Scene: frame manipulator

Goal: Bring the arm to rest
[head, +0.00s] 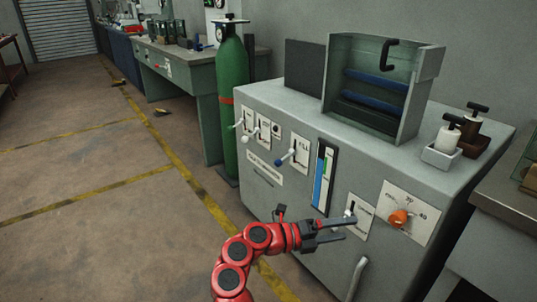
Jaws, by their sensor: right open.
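My red right arm comes up from the bottom middle of the head view. Its dark gripper (348,228) is open and empty. It points right, in front of the front panel of a grey machine (290,215). The fingertips are close to a small lever switch (350,214) on a white plate; I cannot tell whether they touch it. An orange knob (399,218) is to the right of the fingers. My left gripper is not in view.
The machine's panel also carries levers with white and blue knobs (279,163). An open green-grey box (375,90) and pump bottles (449,138) stand on top. A green gas cylinder (232,105) stands beside it. A bench (490,205) is at right. The floor (100,200) at left is mostly clear.

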